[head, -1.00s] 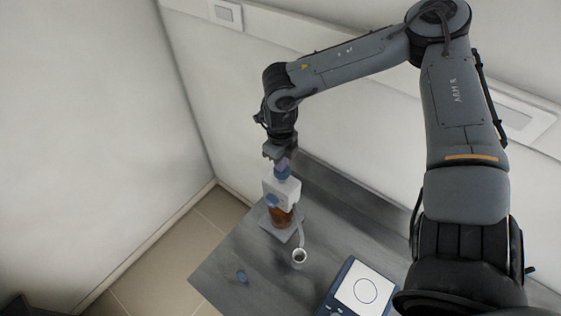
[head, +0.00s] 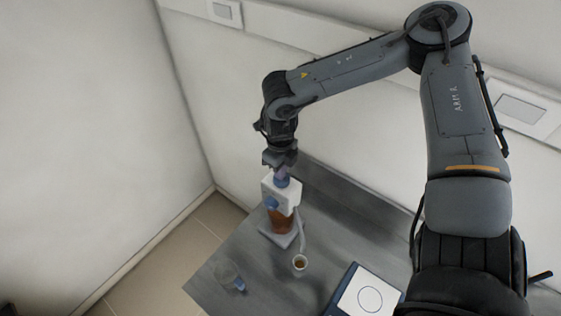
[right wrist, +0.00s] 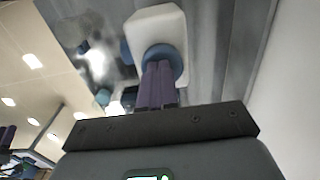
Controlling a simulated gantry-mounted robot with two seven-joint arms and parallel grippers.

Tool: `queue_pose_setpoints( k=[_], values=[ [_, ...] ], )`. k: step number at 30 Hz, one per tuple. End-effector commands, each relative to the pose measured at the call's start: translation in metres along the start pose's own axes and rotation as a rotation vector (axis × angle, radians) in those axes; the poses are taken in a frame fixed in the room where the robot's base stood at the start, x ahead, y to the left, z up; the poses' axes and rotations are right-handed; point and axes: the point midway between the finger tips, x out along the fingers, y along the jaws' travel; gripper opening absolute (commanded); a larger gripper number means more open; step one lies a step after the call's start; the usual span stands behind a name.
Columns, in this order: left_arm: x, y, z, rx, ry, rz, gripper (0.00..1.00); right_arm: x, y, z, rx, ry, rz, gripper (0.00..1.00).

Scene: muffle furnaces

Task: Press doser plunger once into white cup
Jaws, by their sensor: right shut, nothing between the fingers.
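The doser has a brown bottle (head: 280,221), a white head (head: 283,196) and a blue plunger (head: 282,182) on top. It stands upright on a grey base, and a thin spout tube curves down from its head toward the white cup (head: 300,263). The cup stands upright and shows brown inside. My right gripper (head: 282,173) is shut and empty, directly above the doser, its purple fingertips on the plunger. In the right wrist view the shut fingers (right wrist: 158,88) meet the blue plunger top (right wrist: 164,59) over the white head (right wrist: 155,27).
A balance (head: 368,298) with a white plate and blue frame lies at the front right of the grey bench (head: 330,235). A small clear vessel with a blue part (head: 239,285) is at the front left. White walls stand behind and left.

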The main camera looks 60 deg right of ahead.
Motion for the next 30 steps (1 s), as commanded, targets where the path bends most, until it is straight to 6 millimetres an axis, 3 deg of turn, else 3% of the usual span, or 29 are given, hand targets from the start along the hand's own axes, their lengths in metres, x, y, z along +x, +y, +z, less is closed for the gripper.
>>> queue_pose_setpoints(
  k=[8,13,21,23,30],
  values=[
    [0.002,0.001,0.000,-0.002,0.000,0.001,0.43,0.006,-0.004,-0.002,0.007,0.004,-0.005,0.00],
    [-0.004,0.002,-0.002,-0.008,0.001,0.006,0.43,-0.002,-0.004,-0.002,0.008,0.003,-0.006,0.00],
    [-0.033,0.002,-0.011,-0.012,0.001,0.010,0.43,-0.049,-0.006,-0.003,0.011,-0.001,-0.002,0.00],
    [-0.023,0.002,-0.009,-0.012,0.007,0.010,0.43,-0.051,-0.005,-0.002,0.009,-0.004,-0.002,0.00],
    [-0.012,0.002,-0.004,-0.009,-0.001,0.007,0.43,-0.096,-0.005,-0.002,0.009,-0.005,-0.003,0.00]
  ],
)
